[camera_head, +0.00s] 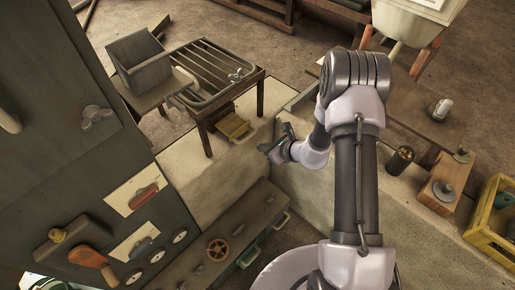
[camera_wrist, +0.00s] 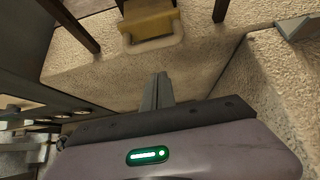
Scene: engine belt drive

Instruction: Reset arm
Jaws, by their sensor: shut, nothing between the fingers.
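My arm (camera_head: 355,150) reaches up from the bottom of the head view and bends over at the top. The gripper appears apart from the things around it. No belt or pulley is clearly seen near the fingers.
A dark control panel (camera_head: 60,130) fills the left. A yellow crate (camera_head: 485,240) is at the right.

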